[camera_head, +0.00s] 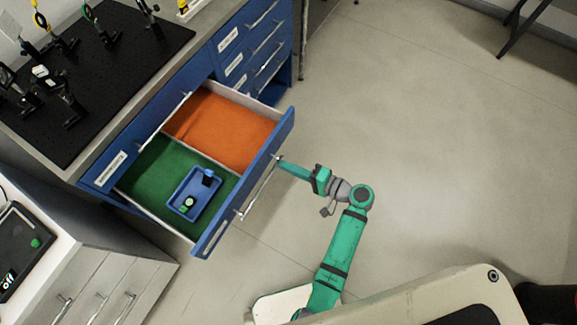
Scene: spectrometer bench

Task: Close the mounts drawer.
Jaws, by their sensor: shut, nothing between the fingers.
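The open drawer (245,181) is blue-fronted and stands well out from the blue bench cabinet. Inside, it has an orange section (222,125) at the back right and a green section (148,170) at the front left. A long metal handle (258,192) runs along its front. My gripper (282,162) is shut and empty, at the right end of the handle by the drawer front. I cannot tell whether it touches the front or handle. The label on this drawer's front is too small to read.
A blue tray (183,206) with small parts lies in the green section. A black breadboard (105,60) with optics mounts covers the bench top. More shut blue drawers (238,66) are at the right. A grey cabinet (105,280) stands at lower left. The floor (440,150) at right is clear.

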